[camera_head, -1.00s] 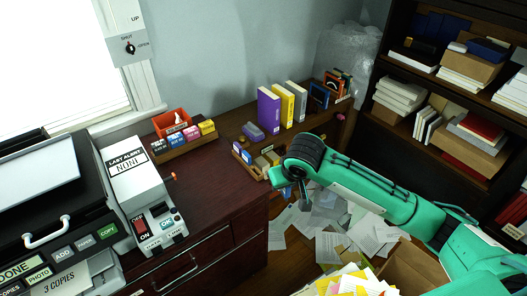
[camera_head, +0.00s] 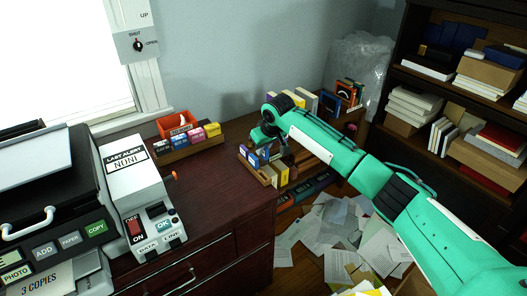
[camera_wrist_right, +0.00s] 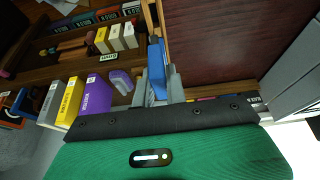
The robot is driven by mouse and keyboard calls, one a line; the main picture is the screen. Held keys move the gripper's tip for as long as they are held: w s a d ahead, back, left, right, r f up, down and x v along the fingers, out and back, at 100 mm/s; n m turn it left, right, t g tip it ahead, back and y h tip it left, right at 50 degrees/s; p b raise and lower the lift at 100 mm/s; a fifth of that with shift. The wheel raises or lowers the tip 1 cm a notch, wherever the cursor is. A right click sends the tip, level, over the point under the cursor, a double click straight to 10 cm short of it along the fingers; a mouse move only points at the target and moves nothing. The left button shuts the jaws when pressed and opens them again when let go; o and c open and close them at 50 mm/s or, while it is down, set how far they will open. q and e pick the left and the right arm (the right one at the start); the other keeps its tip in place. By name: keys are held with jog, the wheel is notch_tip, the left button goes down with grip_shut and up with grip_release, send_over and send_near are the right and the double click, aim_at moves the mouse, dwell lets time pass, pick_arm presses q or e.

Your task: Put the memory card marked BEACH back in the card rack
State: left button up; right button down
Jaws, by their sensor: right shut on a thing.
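My right gripper (camera_head: 272,146) is at the small wooden rack (camera_head: 262,175) on the desk's right side. In the right wrist view, my right gripper's two grey fingers (camera_wrist_right: 160,88) are shut on a blue card-like piece (camera_wrist_right: 157,66), seen nearly edge-on. Its marking cannot be read, so I cannot tell whether it says BEACH. Narrow wooden strips (camera_wrist_right: 147,14) run just beyond the blue piece. My left gripper is not in view.
A wooden tray of coloured cartridges (camera_head: 188,147) stands to the left near the wall. A purple book (camera_wrist_right: 97,97) and a yellow book (camera_wrist_right: 71,100) stand close to my gripper. Papers (camera_head: 330,232) cover the floor. The desk top (camera_head: 205,182) is clear in front.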

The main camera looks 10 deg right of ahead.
aim_at(264, 161)
dwell(0.4)
